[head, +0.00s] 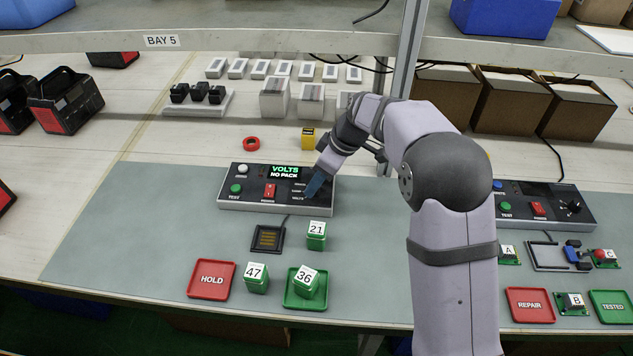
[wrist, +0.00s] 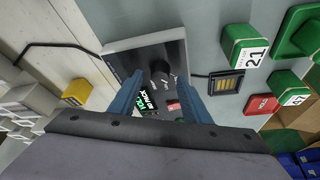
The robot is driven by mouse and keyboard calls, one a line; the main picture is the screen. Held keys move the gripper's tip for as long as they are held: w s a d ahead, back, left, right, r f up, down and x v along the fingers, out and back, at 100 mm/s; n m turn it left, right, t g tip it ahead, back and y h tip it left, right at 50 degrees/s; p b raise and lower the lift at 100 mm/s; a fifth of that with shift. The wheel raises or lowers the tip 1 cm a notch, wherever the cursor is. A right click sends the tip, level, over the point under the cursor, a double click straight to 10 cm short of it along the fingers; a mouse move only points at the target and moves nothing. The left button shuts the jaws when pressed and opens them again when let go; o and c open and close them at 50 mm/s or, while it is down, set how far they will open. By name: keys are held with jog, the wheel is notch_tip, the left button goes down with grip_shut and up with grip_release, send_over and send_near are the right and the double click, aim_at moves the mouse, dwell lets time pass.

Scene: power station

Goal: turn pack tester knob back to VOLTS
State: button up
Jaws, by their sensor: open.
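The pack tester (head: 230,203) is a dark panel with a light casing on the grey mat. The tester's dark knob (wrist: 160,67) shows in the wrist view, near and between the fingertips; contact cannot be told. In the head view my gripper hides the knob. My gripper (head: 314,184) is open, its blue fingers pointing down at the tester's right end; it also shows in the wrist view (wrist: 160,82). The tester's red switch (head: 270,190) and green TEST button (head: 236,188) are left of the gripper.
A contact dock (head: 268,238) sits in front of the tester, empty. Pack 21 (head: 316,240) and pack 47 (head: 257,283) stand nearby; pack 36 (head: 308,287) is on a green tray (head: 293,301). The red HOLD tray (head: 211,293) is empty. Another tester (head: 540,220) stands right.

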jog(key=shift+v, duration=2.9)
jog(key=s+d+f+m+h, duration=0.1)
jog(key=s+d+f+m, duration=0.2)
jog(key=s+d, duration=0.3)
jog(key=s+d+f+m+g+h, duration=0.1)
jog(key=s+d+f+m, duration=0.2)
jog(key=s, duration=0.8)
jog(key=s+d+f+m+h, duration=0.2)
jog(key=s+d+f+m, duration=0.1)
jog(key=s+d+m, duration=0.4)
jog(key=shift+s+d, duration=0.4)
jog(key=shift+s, duration=0.3)
jog(key=shift+s+d, duration=0.4)
jog(key=shift+s, duration=0.25)
jog(key=shift+s+d+r+m+g, duration=0.1)
jog(key=shift+s+d+m+g, duration=0.05)
jog(key=shift+s, duration=0.2)
jog(key=shift+s+d+r+m+g, duration=0.1)
jog(key=shift+s+m+g, duration=0.05)
jog(key=shift+s, duration=0.2)
notch_tip(320, 180, up, 11)
jog(key=p, duration=1.1)
jog(key=shift+r+p, duration=0.2)
jog(key=shift+p, duration=0.15)
jog(key=shift+w+a, duration=0.1)
jog(key=shift+w, duration=0.05)
